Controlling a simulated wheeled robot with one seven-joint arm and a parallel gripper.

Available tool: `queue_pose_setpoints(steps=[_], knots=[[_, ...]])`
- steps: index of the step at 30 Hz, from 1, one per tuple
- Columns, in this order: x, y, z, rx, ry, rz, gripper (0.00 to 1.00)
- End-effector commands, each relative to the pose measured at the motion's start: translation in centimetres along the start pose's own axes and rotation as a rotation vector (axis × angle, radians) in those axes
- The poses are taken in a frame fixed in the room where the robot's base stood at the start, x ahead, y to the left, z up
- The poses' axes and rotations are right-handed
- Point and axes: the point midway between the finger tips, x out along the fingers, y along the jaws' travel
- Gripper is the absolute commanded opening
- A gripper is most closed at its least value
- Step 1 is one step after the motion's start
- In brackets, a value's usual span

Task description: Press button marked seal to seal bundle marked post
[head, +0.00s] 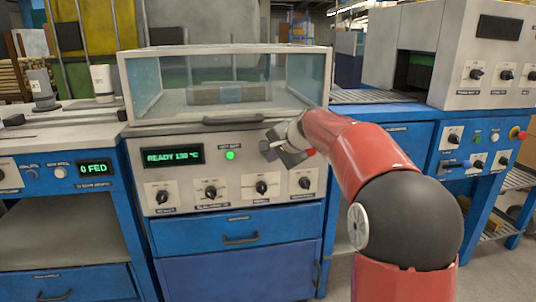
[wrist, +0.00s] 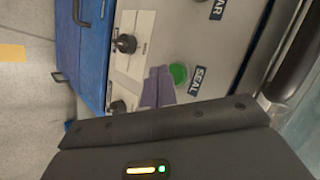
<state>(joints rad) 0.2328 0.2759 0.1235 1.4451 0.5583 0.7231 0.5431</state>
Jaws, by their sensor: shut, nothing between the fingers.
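The green seal button (wrist: 178,74) is on the pale panel in the wrist view, beside a dark label reading SEAL (wrist: 198,80). My gripper (wrist: 158,72) is shut and empty, its tips just left of the button in that view. Whether they touch the panel I cannot tell. In the head view my gripper (head: 283,150) is in front of the panel's upper right and hides the button. A wrapped bundle (head: 230,93) lies inside the clear-walled sealing chamber (head: 143,85). Any mark on it is too small to read.
The panel's display (head: 173,157) appears to read READY 150 °C, with a lit green lamp (head: 230,155) beside it. Several black knobs (head: 210,192) line the panel below. The chamber's front handle (head: 233,119) is above. Another machine (head: 482,75) stands at the right.

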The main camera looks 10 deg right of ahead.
Motion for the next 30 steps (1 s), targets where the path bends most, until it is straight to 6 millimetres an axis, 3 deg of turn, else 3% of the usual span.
queue_pose_setpoints(steps=[30], knots=[[0.57, -0.46, -0.45, 0.000, 0.000, 0.000, 0.00]])
